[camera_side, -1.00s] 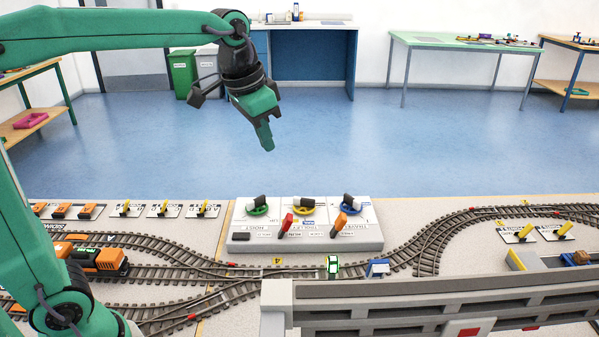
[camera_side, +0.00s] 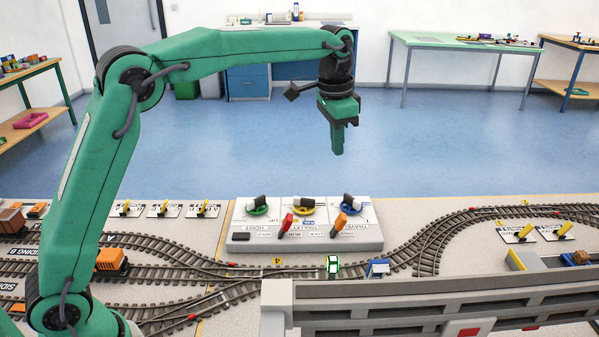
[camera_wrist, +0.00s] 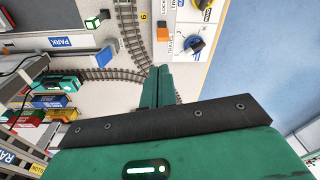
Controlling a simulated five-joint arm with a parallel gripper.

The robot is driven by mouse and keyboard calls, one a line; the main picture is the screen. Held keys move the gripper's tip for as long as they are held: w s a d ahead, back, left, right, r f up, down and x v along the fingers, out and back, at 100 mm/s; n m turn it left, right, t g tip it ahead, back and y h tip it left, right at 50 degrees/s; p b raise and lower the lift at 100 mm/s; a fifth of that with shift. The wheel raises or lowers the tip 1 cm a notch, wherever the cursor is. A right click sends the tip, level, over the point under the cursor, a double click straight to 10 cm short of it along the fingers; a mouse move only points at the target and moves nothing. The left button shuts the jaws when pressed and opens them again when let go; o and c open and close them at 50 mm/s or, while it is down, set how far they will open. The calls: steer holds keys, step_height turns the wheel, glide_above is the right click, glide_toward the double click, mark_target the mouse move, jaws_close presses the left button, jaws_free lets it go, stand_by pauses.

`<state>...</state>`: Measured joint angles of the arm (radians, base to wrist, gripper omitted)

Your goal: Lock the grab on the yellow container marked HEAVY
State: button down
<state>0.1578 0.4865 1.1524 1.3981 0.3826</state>
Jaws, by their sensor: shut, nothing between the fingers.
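My gripper (camera_side: 338,150) is shut and empty, pointing down in the air above and behind the control box (camera_side: 305,243); its fingers also show in the wrist view (camera_wrist: 157,85). The box has knobs with a green (camera_side: 258,206), a yellow (camera_side: 304,206) and a blue ring (camera_side: 352,205), plus a red lever (camera_side: 286,223) and an orange lever (camera_side: 340,222). The lettering faces away and is mostly too small to read. Coloured containers (camera_wrist: 52,101) stand at the left of the wrist view; I cannot make out a HEAVY mark. The grab is not clearly seen.
The grey gantry beam (camera_side: 400,300) crosses the front right. Model tracks (camera_side: 440,240) run around the box, with an orange wagon (camera_side: 110,260) at the left. Yellow levers (camera_side: 165,207) stand at the back left. The air around my gripper is clear.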

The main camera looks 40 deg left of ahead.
mark_target(337, 227)
steer(key=w+d+f+m+g, duration=0.1)
steer(key=w+d+f, duration=0.2)
steer(key=f, duration=0.3)
steer(key=w+d+f+m+g, duration=0.1)
steer(key=w+d+f, duration=0.2)
steer(key=w+f, duration=0.2)
steer(key=shift+f+m, duration=0.4)
steer(key=shift+f, duration=0.35)
steer(key=shift+s+a+f, duration=0.1)
steer(key=shift+s+a+f, duration=0.15)
steer(key=shift+a+f, duration=0.05)
steer(key=shift+f, duration=1.4)
steer(key=shift+s+a+f, duration=0.15)
steer(key=shift+f, duration=1.4)
steer(key=shift+s+a+f, duration=0.15)
steer(key=shift+a+f, duration=0.05)
steer(key=shift+f, duration=1.4)
steer(key=shift+s+a+r, duration=0.35)
steer(key=shift+s+a, duration=0.15)
steer(key=shift+s, duration=0.05)
steer(key=shift+s+a+r, duration=0.3)
steer(key=shift+s+a, duration=0.2)
steer(key=shift+s, duration=0.05)
